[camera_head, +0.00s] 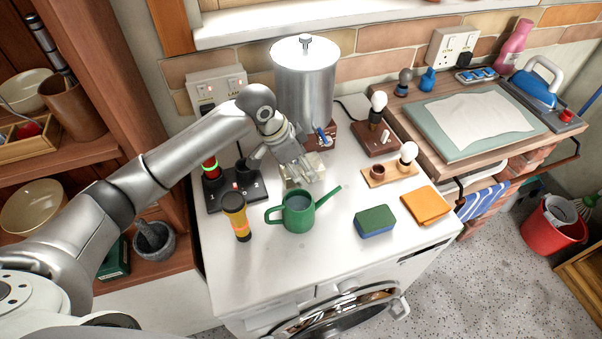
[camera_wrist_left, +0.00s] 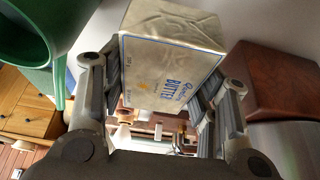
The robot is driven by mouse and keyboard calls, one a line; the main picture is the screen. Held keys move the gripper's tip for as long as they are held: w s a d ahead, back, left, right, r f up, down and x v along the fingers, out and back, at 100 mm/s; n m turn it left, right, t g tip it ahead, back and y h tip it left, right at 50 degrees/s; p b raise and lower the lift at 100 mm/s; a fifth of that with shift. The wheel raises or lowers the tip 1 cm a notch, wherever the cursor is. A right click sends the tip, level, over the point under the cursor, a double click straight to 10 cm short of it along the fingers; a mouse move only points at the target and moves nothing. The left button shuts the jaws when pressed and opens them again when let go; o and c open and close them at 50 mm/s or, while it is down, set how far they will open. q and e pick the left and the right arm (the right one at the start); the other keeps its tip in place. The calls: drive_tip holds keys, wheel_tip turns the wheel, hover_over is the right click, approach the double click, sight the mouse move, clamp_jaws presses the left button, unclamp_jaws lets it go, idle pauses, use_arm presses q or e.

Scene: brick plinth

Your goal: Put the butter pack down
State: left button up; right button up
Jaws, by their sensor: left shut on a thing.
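My left gripper (camera_head: 297,167) reaches in from the left over the white worktop (camera_head: 335,259). It is shut on the butter pack (camera_head: 317,162), a pale, creamy wrapped block. The wrist view shows the butter pack (camera_wrist_left: 170,62) between the two fingers, with blue "BUTTER" lettering facing the camera. The pack is behind the green watering can and in front of the metal urn. My fingers hide part of it in the head view. I cannot tell whether its underside touches the worktop. My right gripper is not in view.
A green watering can (camera_head: 298,214) stands just in front. The metal urn (camera_head: 305,85) stands behind on a brown base. A torch (camera_head: 236,217) is left of the can; a sponge (camera_head: 375,221) and an orange cloth (camera_head: 425,205) lie right. The worktop's front is clear.

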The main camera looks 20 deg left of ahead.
use_arm(q)
drive_tip(key=shift+f, duration=1.8)
drive_tip(key=o, duration=1.2)
drive_tip(key=shift+f, duration=0.15)
